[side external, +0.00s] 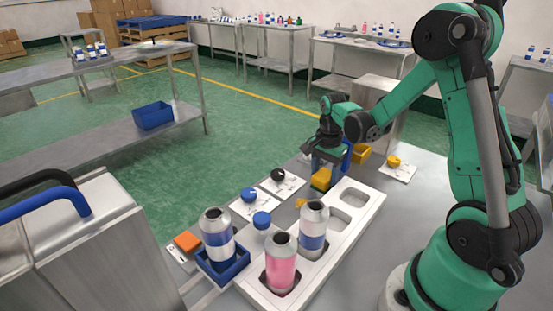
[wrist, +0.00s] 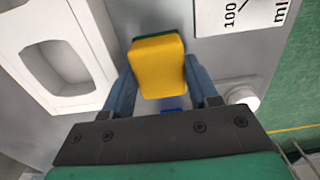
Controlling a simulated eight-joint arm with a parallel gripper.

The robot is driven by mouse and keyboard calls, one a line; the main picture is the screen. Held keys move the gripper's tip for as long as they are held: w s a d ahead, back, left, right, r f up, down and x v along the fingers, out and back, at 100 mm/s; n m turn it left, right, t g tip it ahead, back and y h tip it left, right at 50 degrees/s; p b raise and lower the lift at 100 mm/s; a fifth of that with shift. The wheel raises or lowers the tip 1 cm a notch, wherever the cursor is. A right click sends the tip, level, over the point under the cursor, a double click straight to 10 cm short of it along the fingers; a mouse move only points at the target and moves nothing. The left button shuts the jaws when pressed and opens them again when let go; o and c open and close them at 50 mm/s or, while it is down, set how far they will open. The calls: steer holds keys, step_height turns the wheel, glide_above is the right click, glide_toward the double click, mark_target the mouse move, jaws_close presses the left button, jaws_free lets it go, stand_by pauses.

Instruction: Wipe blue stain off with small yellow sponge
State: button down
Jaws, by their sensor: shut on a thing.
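My gripper (side external: 325,164) is shut on the small yellow sponge (side external: 321,179), above the grey table beside the white tray. In the wrist view, the yellow sponge (wrist: 158,68), with a dark green edge at its far side, sits between the two blue-grey fingers of my gripper (wrist: 157,80). A small blue patch (wrist: 172,110) shows just below the sponge in the wrist view; I cannot tell whether it is the stain. I cannot tell whether the sponge touches the table.
The white tray (side external: 370,207) holds a pink-filled bottle (side external: 281,265) and a blue-banded bottle (side external: 313,232). Another bottle (side external: 218,238) stands in a blue holder (side external: 232,272). White cards with a blue cap (side external: 249,194) and a black cap (side external: 278,174) lie left of my gripper.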

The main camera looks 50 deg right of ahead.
steer(key=shift+a, duration=1.65)
steer(key=shift+d, duration=0.15)
steer(key=shift+d+f, duration=0.2)
steer(key=shift+d, duration=1.35)
steer(key=shift+d+r, duration=0.1)
steer(key=shift+d, duration=1.35)
steer(key=shift+a+r, duration=0.1)
steer(key=shift+r, duration=2.9)
